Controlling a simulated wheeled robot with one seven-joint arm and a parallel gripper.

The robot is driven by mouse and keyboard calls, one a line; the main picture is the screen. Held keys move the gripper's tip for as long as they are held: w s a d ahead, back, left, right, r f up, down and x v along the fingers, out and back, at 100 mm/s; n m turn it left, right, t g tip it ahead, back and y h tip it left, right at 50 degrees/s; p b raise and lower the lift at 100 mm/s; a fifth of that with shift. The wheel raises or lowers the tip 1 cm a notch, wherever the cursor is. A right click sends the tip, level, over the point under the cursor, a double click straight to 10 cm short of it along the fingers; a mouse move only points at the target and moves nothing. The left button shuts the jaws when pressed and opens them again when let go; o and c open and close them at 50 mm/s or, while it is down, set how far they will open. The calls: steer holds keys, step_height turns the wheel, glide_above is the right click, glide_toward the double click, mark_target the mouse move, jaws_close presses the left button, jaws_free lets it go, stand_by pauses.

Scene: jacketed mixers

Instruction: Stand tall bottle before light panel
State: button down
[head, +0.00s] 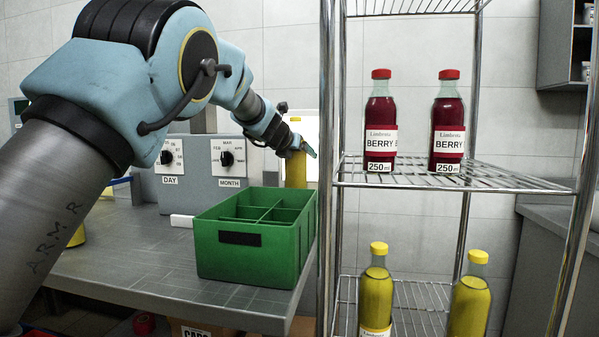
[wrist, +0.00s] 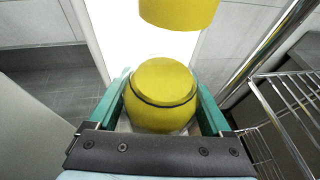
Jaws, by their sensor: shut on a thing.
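My gripper (head: 298,148) is at the end of the outstretched arm, in front of the bright light panel (head: 306,126). It is shut on a yellow bottle (head: 296,172), which looks upright in the head view. The bottle's base is hidden behind the green crate, so I cannot tell whether it touches the counter. In the wrist view the rounded yellow bottle (wrist: 160,94) with a dark ring sits between the green fingers. Another yellow piece (wrist: 180,10) shows above it against the white glow; I cannot tell whether it is the cap.
A green divided crate (head: 240,252) stands at the counter's front right. Grey boxes with DAY and MONTH dials (head: 228,160) stand behind it. A wire rack (head: 440,180) on the right holds two red bottles (head: 448,125) above two yellow ones (head: 375,300).

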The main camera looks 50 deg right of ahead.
mark_target(299, 165)
steer(key=shift+f+b, duration=0.85)
steer(key=shift+f, duration=0.95)
jaws_free()
steer(key=shift+f, duration=0.15)
steer(key=shift+r, duration=0.2)
steer(key=b+v, duration=0.1)
steer(key=v, duration=1.1)
